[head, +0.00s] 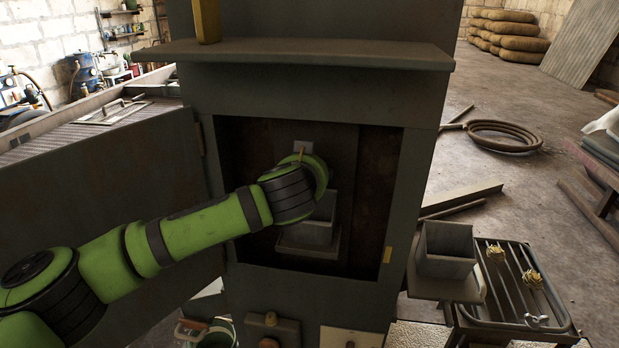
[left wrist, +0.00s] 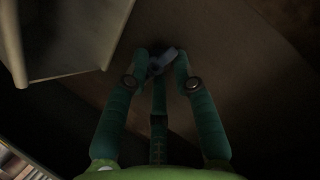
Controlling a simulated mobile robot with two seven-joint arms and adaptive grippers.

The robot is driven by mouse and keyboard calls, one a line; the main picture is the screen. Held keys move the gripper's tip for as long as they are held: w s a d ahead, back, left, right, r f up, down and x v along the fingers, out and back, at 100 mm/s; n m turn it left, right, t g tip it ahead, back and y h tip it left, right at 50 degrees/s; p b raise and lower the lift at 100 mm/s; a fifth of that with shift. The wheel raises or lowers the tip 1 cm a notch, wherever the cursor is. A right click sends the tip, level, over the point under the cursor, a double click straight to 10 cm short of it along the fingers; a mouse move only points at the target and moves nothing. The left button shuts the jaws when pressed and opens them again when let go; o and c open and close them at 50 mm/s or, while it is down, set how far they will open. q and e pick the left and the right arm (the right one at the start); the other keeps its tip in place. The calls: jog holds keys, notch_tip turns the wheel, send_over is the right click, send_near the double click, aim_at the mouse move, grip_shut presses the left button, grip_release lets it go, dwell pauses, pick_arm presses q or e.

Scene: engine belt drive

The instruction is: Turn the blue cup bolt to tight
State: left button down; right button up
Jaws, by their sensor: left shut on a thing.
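The blue cup bolt (left wrist: 165,60) shows in the left wrist view as a small, dim blue-grey piece with a short arm angled up to the right. My left gripper (left wrist: 159,74) has its green fingers closed in around it, shut on it. In the head view my left arm reaches into the open cabinet (head: 230,170), and its wrist hides the gripper and the bolt. How far the bolt is turned cannot be told in the dark. My right gripper is in neither view.
A grey square cup (head: 318,232) sits inside the cabinet, just below my wrist. The cabinet door (head: 100,195) stands open at left. A shelf ledge (head: 310,53) juts out above the opening. Another grey box (head: 447,266) and a slatted rack (head: 515,285) stand outside, right.

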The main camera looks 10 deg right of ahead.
pick_arm(q)
jog(key=shift+s+d+f+m+t+y+b, duration=0.25)
jog(key=shift+m+t+y+b, duration=0.7)
jog(key=shift+m, duration=0.95)
jog(key=shift+w+d+f+m+t+y+b, duration=0.1)
jog(key=shift+f+m+t+y+b, duration=0.35)
jog(key=shift+m+b, duration=1.2)
jog(key=shift+s+d+f+m+t+y+b, duration=0.15)
jog(key=shift+m+t+y+b, duration=0.7)
jog(key=shift+m, duration=1.3)
jog(key=shift+w, duration=0.1)
jog(key=c, duration=1.3)
grip_release()
jog(key=shift+o, duration=1)
jog(key=shift+a+r, duration=0.15)
jog(key=shift+r, duration=0.05)
jog(key=s, duration=1.2)
jog(key=shift+r, duration=0.3)
